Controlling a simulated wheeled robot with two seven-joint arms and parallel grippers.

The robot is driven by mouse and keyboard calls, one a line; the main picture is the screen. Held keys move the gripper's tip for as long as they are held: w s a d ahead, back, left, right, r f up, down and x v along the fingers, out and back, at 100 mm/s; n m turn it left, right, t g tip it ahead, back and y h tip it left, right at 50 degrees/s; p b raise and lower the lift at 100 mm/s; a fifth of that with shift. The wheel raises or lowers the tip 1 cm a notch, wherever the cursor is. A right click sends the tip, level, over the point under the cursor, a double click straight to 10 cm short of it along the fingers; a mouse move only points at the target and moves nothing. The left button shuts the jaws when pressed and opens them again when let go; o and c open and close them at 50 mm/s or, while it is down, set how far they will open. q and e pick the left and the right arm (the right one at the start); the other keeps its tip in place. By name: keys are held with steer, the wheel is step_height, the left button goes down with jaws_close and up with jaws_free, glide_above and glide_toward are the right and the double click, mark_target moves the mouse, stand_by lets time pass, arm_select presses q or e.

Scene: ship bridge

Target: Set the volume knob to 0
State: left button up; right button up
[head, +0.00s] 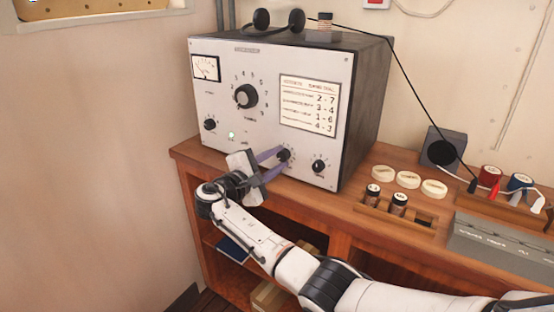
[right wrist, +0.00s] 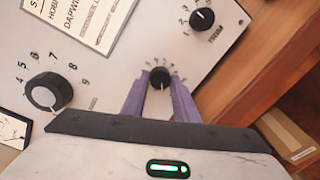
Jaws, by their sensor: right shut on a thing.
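A grey-white radio set (head: 225,75) stands on the wooden desk, with several black knobs on its front. My right gripper (head: 281,156) has its two purple fingers closed on a small black knob (head: 286,155) low on the panel, right of the middle. In the right wrist view this knob (right wrist: 160,77) sits between the purple fingertips (right wrist: 160,88), with tiny scale digits around its upper side. Its name label is not readable, and I cannot tell which digit it points to. My left gripper is not in view.
A large numbered knob (head: 246,96), a lower-left knob (head: 210,124) and a lower-right knob (head: 319,166) share the panel. A printed card (head: 309,105) is above the held knob. Headphones (head: 278,19) lie on top. Round white discs (head: 409,179) and small jars sit right of the set.

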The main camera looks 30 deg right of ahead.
stand_by(0.4)
steer(key=o, duration=1.1)
steer(key=shift+c, duration=0.2)
steer(key=b+v, duration=0.1)
steer(key=v, duration=0.9)
steer(key=shift+a, duration=0.2)
